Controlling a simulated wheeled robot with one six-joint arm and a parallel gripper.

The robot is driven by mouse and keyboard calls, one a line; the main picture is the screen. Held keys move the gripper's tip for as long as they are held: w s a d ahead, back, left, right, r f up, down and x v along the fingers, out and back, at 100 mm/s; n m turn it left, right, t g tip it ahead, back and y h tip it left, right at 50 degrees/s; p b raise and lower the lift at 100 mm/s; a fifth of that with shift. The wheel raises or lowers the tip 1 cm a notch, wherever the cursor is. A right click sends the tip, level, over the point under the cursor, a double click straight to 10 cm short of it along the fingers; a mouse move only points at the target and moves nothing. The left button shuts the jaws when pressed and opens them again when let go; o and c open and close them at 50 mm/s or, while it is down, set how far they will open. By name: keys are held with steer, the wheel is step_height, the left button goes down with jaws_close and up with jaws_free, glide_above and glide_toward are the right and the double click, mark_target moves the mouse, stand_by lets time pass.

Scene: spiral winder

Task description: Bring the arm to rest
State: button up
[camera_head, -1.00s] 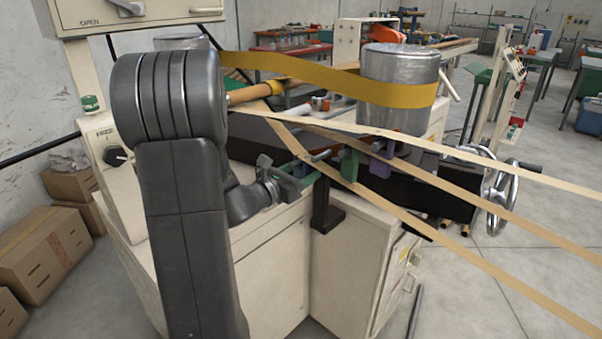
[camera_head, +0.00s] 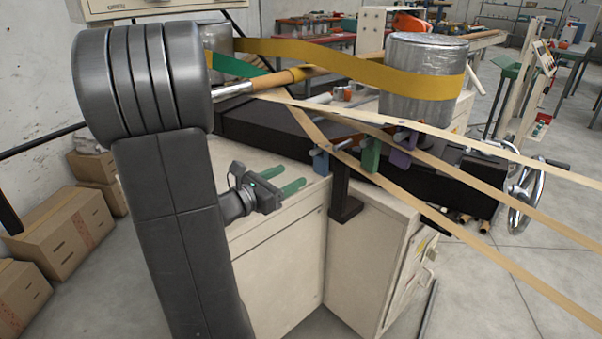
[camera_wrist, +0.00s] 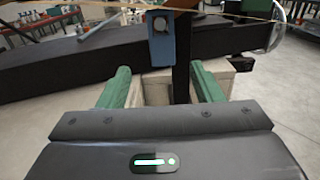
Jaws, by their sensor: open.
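My gripper (camera_head: 281,181) is open, its two green fingers apart with nothing between them. It hangs beside the cream machine cabinet (camera_head: 275,265), left of the black post (camera_head: 342,195) that carries the blue, green and purple strip guides. In the wrist view the green fingers (camera_wrist: 160,88) point toward the blue guide (camera_wrist: 161,40) and the black post (camera_wrist: 181,72), with a gap. My dark grey arm covers the left part of the machine in the head view.
Tan paper strips (camera_head: 470,203) run from the winding rod (camera_head: 285,78) to the lower right. A yellow belt (camera_head: 340,57) loops around metal drums (camera_head: 425,65). A black beam (camera_head: 270,130) lies behind the gripper. Cardboard boxes (camera_head: 65,237) stand on the floor at left.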

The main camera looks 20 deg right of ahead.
mark_target(319, 160)
steer(key=shift+v, duration=0.95)
steer(key=shift+d, duration=0.2)
steer(key=p+x, duration=0.1)
steer(key=x, duration=1.2)
steer(key=shift+d+f+p, duration=0.1)
steer(key=shift+d+p, duration=0.25)
steer(key=shift+d, duration=0.1)
steer(key=shift+a+b, duration=0.15)
steer(key=shift+b, duration=0.55)
steer(key=shift+r+p, duration=0.3)
steer(key=shift+p, duration=0.8)
